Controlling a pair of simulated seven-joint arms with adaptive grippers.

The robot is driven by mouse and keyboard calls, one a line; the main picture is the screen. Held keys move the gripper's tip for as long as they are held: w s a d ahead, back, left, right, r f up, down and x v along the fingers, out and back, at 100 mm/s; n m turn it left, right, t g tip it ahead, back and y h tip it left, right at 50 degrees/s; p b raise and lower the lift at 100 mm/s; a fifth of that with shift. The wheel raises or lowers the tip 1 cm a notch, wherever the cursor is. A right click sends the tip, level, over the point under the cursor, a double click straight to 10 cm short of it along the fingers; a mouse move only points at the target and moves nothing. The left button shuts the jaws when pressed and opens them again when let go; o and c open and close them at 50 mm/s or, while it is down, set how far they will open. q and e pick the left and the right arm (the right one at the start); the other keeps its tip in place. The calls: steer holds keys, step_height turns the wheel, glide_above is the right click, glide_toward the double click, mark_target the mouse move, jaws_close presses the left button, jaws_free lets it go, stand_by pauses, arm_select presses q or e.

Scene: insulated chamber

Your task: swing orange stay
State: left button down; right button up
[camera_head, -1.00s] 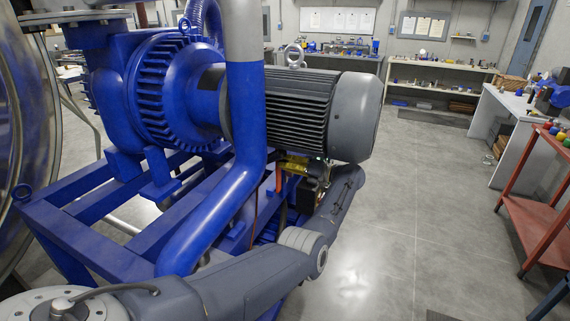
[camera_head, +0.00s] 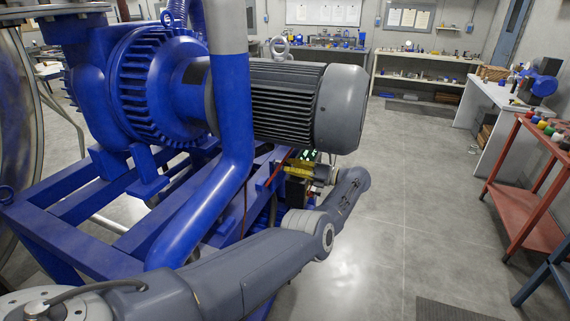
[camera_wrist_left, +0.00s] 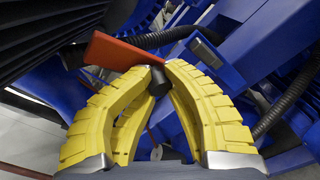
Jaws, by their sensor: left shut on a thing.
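The orange stay (camera_wrist_left: 122,52) is a flat orange-red bar with a dark round knob at its end, seen in the left wrist view. The yellow ribbed fingers of my left gripper (camera_wrist_left: 156,84) are closed around the knob end. In the head view, the left gripper (camera_head: 298,171) is under the grey motor, beside the blue frame. The stay (camera_head: 277,172) shows there as a thin, tilted orange-red strip left of the fingers. Its far end is hard to make out. My right gripper is not in view.
The grey finned motor (camera_head: 300,105) hangs over the gripper. Black corrugated hoses (camera_wrist_left: 290,98) run near the fingers. Open floor lies right, before a red cart (camera_head: 525,170).

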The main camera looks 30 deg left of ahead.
arm_select(q)
steer(key=shift+s+d+f, duration=0.1)
steer(key=shift+d+f, duration=0.4)
steer(key=shift+f, duration=0.45)
steer(key=c, duration=1.5)
jaws_free()
steer(key=shift+s, duration=0.1)
steer(key=shift+c, duration=0.2)
steer(key=o, duration=0.3)
steer(key=shift+a+r, duration=0.2)
steer(key=shift+o, duration=0.2)
steer(key=shift+r, duration=0.15)
steer(key=shift+r, duration=0.15)
